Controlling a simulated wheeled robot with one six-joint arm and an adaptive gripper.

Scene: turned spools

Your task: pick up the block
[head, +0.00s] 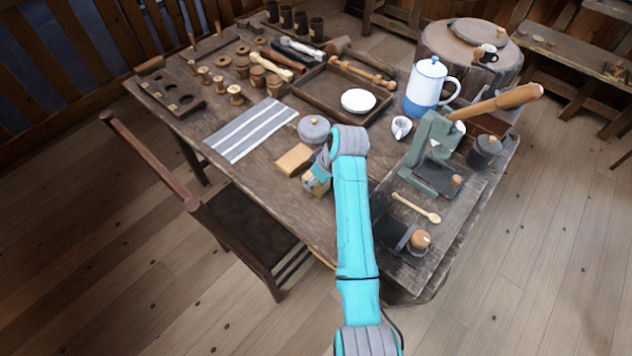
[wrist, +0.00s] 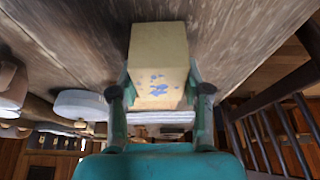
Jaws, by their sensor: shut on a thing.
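The block, pale wood with blue paint marks on one face (wrist: 158,88), sits between the two teal fingers in the wrist view. My gripper (wrist: 160,98) is shut on its sides. In the head view my gripper (head: 315,180) is low over the front part of the table, and the block (head: 321,188) shows only as a small tan patch, largely covered by the gripper and arm. I cannot tell whether the block touches the tabletop.
Another light wooden piece (head: 294,160) lies just beyond my gripper, with a grey round lidded pot (head: 313,128) behind it. A striped cloth (head: 249,129) lies to the left. A green press (head: 432,150) stands to the right. A chair (head: 247,215) is at the near edge.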

